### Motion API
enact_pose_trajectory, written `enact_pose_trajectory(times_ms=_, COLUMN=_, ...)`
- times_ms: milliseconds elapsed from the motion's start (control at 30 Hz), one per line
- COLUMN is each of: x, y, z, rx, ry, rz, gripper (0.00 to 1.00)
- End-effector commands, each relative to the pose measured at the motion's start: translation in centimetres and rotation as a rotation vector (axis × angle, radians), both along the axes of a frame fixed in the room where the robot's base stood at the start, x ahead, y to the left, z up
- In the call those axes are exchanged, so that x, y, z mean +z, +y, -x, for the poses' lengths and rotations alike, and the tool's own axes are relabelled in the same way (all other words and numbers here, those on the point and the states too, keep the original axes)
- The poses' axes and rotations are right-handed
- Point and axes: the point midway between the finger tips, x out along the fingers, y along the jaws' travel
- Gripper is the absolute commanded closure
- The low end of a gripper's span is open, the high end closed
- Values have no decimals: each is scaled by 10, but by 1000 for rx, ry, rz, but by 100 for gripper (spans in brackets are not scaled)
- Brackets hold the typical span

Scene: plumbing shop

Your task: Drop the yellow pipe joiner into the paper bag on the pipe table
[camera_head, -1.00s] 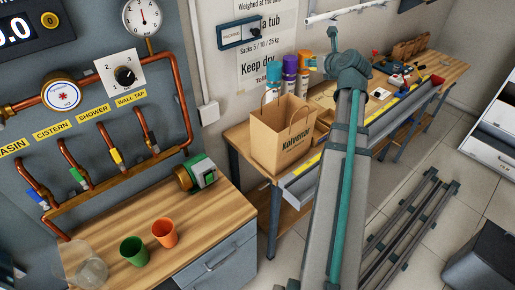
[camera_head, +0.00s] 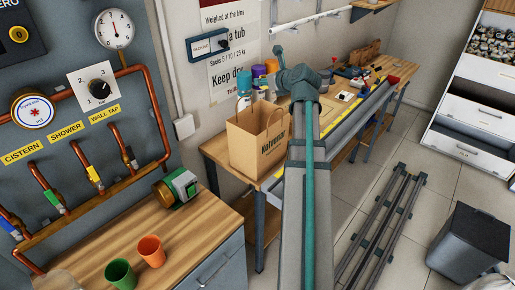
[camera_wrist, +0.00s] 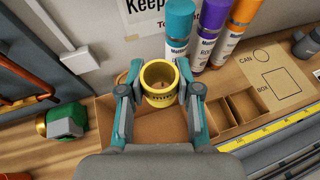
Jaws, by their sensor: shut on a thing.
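My gripper (camera_wrist: 158,98) is shut on the yellow pipe joiner (camera_wrist: 159,98), a short open ring with dark marks on its side, seen from above in the wrist view. The brown paper bag (camera_head: 248,150) stands upright on the pipe table (camera_head: 215,149) in the head view, its looped handles up and its front printed. In the wrist view, brown paper-like walls (camera_wrist: 108,118) show below and beside the fingers, probably the bag's opening; the joiner's height above it is unclear. My arm passes just right of the bag in the head view, where gripper and joiner are hidden.
Spray cans in teal (camera_wrist: 179,28), purple (camera_wrist: 212,30) and orange (camera_wrist: 240,30) stand behind the joiner. A compartment box (camera_wrist: 243,104) is to its right. A workbench (camera_head: 200,235) with green (camera_head: 120,273) and orange (camera_head: 151,250) cups is at left.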

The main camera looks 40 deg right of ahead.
Motion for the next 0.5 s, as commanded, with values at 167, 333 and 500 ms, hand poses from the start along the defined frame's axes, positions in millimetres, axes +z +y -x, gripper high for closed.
enact_pose_trajectory(times_ms=167, x=-16, y=0, z=0, rx=0, ry=0, rz=0, gripper=84)
enact_pose_trajectory(times_ms=333, x=-17, y=0, z=0, rx=0, ry=0, rz=0, gripper=84)
enact_pose_trajectory(times_ms=500, x=-17, y=0, z=0, rx=0, ry=0, rz=0, gripper=66)
